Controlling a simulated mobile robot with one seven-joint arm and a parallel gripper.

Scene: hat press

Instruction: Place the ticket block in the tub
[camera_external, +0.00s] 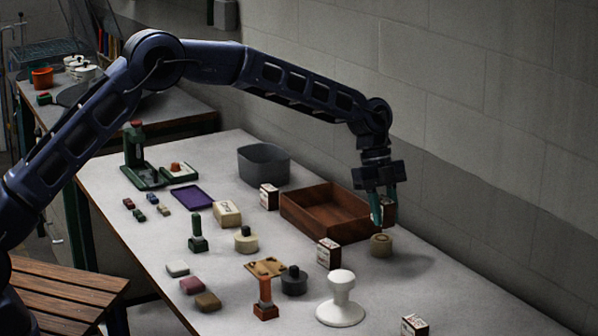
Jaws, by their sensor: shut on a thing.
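My gripper (381,207) points down at the right end of the wooden tray, in front of the wall. It is shut on a small brown block with a pale face (390,209), which I take for the ticket block. The fingers hide much of it, and I cannot tell how high it is above the table. The tub (263,164) is a grey open container at the back of the table, left of the tray and well apart from my gripper. Its floor is hidden.
The brown wooden tray (312,221) lies between my gripper and the tub. Similar printed blocks stand beside the tray (269,197), in front of it (328,253) and at the front right (414,325). A white stand (341,300) is nearer.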

